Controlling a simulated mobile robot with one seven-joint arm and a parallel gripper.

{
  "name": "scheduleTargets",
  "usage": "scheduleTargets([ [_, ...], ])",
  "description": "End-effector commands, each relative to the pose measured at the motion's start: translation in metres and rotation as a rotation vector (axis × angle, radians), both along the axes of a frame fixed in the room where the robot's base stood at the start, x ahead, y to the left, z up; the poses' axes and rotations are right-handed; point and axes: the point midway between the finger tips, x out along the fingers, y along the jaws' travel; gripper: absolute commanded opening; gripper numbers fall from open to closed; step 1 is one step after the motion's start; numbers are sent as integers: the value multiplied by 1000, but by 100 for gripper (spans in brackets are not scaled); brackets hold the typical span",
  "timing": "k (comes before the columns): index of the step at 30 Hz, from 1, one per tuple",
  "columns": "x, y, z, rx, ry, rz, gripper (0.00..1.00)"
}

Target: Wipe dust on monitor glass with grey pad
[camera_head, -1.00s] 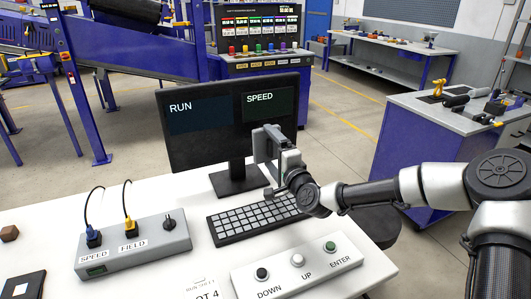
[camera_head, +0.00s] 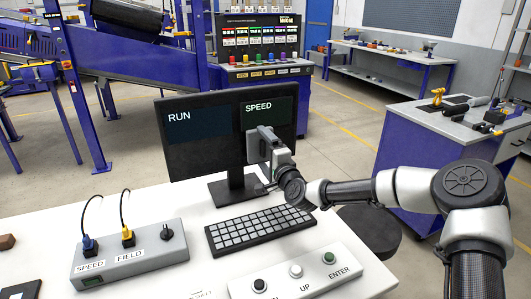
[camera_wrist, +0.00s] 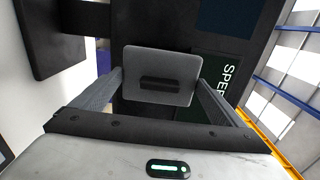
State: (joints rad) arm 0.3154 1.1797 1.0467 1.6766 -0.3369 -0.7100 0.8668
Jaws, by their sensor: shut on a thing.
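The black monitor (camera_head: 190,160) stands on the white desk, showing RUN and SPEED panels. Its dark screen also shows in the wrist view (camera_wrist: 215,30), with the SPEED panel at right. My gripper (camera_head: 268,143) is in front of the monitor's right half. It is shut on the grey pad (camera_head: 253,147); in the wrist view the pad (camera_wrist: 184,63) sits between both fingers with a dark handle bar in its middle. The pad overlaps the screen just below the SPEED panel; I cannot tell whether it touches the glass. No dust can be made out.
The black keyboard (camera_head: 262,229) lies below the monitor. A grey box with SPEED and FIELD plugs (camera_head: 133,258) stands at left, and a DOWN/UP/ENTER button box (camera_head: 297,272) at the front right. A dark round stool (camera_head: 370,230) stands beyond the desk's right edge.

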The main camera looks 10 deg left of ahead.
Motion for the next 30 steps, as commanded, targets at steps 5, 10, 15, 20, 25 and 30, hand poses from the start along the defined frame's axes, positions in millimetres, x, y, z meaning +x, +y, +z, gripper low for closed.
scheduleTargets([
  [5,0,0,0,0,0,0,75],
  [10,0,0,0,1,-1,0,75],
  [15,0,0,0,1,-1,0,75],
  [20,2,2,0,1,-1,0,75],
  [25,5,4,0,1,-1,0,75],
  [30,8,6,0,1,-1,0,75],
])
